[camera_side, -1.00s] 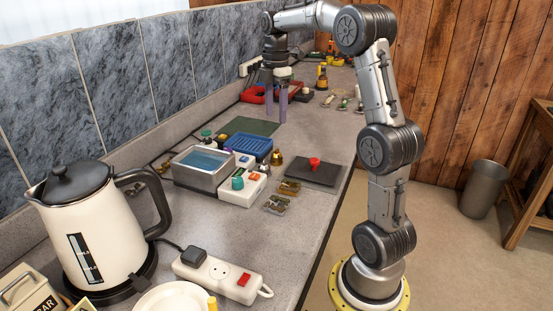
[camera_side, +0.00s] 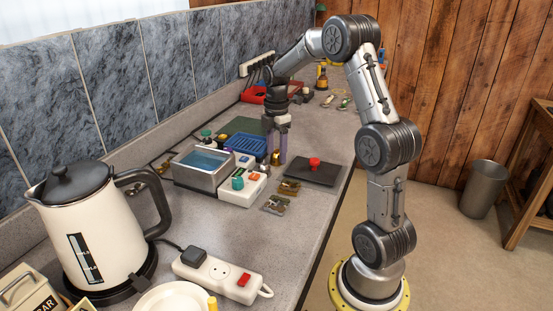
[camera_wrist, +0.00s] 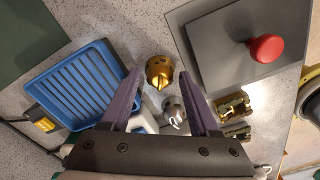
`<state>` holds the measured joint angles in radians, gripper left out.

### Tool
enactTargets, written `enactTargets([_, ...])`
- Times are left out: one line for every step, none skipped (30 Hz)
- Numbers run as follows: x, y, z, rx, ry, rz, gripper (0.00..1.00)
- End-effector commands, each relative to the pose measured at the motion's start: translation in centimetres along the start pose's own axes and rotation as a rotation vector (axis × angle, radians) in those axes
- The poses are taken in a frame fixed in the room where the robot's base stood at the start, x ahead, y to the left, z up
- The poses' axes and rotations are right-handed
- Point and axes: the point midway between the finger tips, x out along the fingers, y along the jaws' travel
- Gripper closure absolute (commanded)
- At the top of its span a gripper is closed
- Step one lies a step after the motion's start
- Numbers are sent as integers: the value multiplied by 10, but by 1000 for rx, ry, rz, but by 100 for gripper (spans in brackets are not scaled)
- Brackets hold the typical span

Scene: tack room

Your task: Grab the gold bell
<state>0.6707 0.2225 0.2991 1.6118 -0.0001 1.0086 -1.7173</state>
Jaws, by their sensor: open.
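The gold bell (camera_wrist: 159,70) stands on the speckled counter in the wrist view, just beyond and between my two open fingertips. In the side view the gold bell (camera_side: 276,158) shows as a small gold patch between the purple fingers. My gripper (camera_side: 275,156) is low over the counter there. My gripper (camera_wrist: 160,82) is open, with one purple finger to each side, and nothing is held. A small silvery round object (camera_wrist: 173,108) lies between the fingers, nearer the palm than the bell.
A blue slatted tray (camera_wrist: 72,85) is left of the bell. A grey plate (camera_wrist: 215,70) with a red knob (camera_wrist: 266,48) is to the right. Brass pieces (camera_wrist: 232,105) lie below that plate. A metal basin (camera_side: 203,168) and a white box (camera_side: 241,189) stand close by.

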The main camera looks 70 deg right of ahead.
Motion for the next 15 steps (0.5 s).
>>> enactTargets([2, 0, 0, 0, 0, 0, 38])
enactTargets([3, 0, 0, 0, 0, 0, 38])
enactTargets([3, 0, 0, 0, 0, 0, 38])
enactTargets([3, 0, 0, 0, 0, 1, 38])
enactTargets([3, 0, 0, 0, 0, 1, 38])
enactTargets([3, 0, 0, 0, 0, 1, 38])
enactTargets([3, 0, 0, 0, 0, 1, 38])
enactTargets([3, 0, 0, 0, 0, 0, 40])
enactTargets([3, 0, 0, 0, 0, 0, 47])
enactTargets([3, 0, 0, 0, 0, 1, 53])
enactTargets([2, 0, 0, 0, 0, 1, 58])
enactTargets([2, 0, 0, 0, 0, 1, 65])
enactTargets([2, 0, 0, 0, 0, 1, 71])
enactTargets([2, 0, 0, 0, 0, 1, 76])
enactTargets([2, 0, 0, 0, 0, 1, 83])
